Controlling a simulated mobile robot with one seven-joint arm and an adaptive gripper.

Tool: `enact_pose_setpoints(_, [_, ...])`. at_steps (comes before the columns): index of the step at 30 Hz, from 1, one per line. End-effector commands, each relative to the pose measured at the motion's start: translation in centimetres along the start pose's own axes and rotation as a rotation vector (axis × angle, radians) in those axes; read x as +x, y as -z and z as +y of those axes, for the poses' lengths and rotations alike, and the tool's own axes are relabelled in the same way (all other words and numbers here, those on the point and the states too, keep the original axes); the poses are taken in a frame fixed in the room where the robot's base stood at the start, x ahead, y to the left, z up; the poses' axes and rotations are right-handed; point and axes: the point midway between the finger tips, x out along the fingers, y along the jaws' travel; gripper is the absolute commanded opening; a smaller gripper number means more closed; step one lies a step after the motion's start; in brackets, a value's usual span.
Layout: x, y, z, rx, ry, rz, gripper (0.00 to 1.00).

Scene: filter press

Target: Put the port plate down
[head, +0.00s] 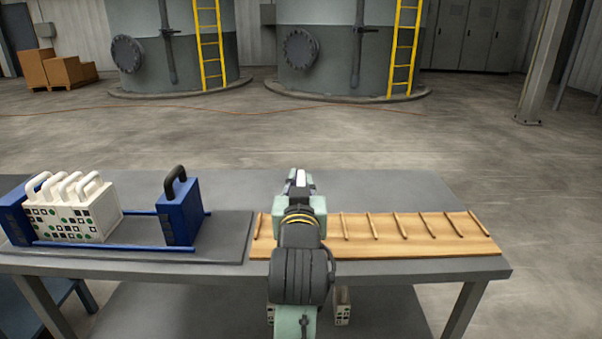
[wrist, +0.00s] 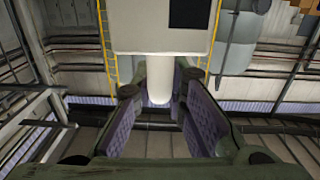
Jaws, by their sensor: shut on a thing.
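My gripper (head: 300,180) is over the middle of the table, by the left part of the wooden rack (head: 470,238). In the wrist view my gripper (wrist: 158,115) has its pads on either side of the white handle (wrist: 158,75) of a port plate (wrist: 140,30), which carries a black square. Most of the held plate is hidden behind my arm in the head view. Several white port plates (head: 92,215) with dark and green marks stand upright in the blue filter press (head: 182,215) at the left. Their handles point up.
A gap lies between the white plates and the press's black-handled blue end plate, above the blue rails (head: 115,248). White pieces (head: 342,305) show below the table edge (head: 420,270).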

Motion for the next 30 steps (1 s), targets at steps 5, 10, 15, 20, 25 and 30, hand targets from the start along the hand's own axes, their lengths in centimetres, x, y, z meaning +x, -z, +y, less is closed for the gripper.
enact_pose_setpoints(5, [1.9,0.0,-0.1,0.000,0.000,0.002,0.00])
enact_pose_setpoints(10, [4.3,0.0,-0.1,0.000,0.001,0.001,0.00])
enact_pose_setpoints(15, [6.8,-0.2,-0.2,0.000,0.001,0.001,0.00])
enact_pose_setpoints(20, [7.9,-0.5,-0.2,0.000,0.000,0.002,0.00])
enact_pose_setpoints(25, [7.9,-2.5,-0.2,-0.001,0.000,-0.001,0.00])
enact_pose_setpoints(30, [8.0,-3.8,-0.2,0.000,0.000,0.003,0.00])
